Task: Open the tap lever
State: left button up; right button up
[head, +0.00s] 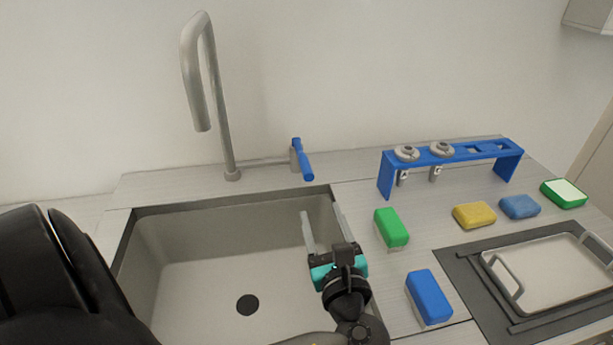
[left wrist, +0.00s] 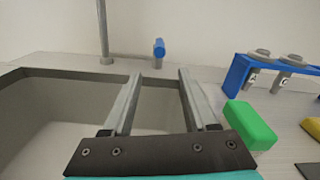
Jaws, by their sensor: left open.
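The blue tap lever (head: 302,160) stands on the back ledge of the sink, to the right of the tall grey tap (head: 222,120). In the left wrist view the lever (left wrist: 159,48) shows beyond and between my open fingers. My left gripper (head: 322,222) is open and empty over the right side of the sink, in front of the lever and apart from it. In the left wrist view its two fingers (left wrist: 160,85) point toward the lever. My right gripper is not in view.
The sink basin (head: 160,230) lies below. To the right are a green block (head: 391,228), a blue block (head: 429,297), a yellow block (head: 474,215) and a blue rack (head: 387,176) holding nozzles. A metal tray (head: 545,275) lies at the far right.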

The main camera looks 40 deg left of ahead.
aim_at(307, 170)
pick_arm(q)
jog(key=b+x, duration=0.1)
jog(key=x, duration=0.7)
jog(key=shift+a+b, duration=0.2)
jog(key=shift+b, duration=0.1)
jog(key=b+x, duration=0.1)
jog(key=x, duration=0.4)
jog(key=shift+w+a, duration=0.15)
jog(key=shift+w, duration=0.05)
jog(key=shift+w+a, duration=0.3)
jog(key=shift+a, duration=0.05)
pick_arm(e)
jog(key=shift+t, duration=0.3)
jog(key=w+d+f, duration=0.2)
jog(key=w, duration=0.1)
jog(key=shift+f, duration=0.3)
pick_arm(q)
grip_shut()
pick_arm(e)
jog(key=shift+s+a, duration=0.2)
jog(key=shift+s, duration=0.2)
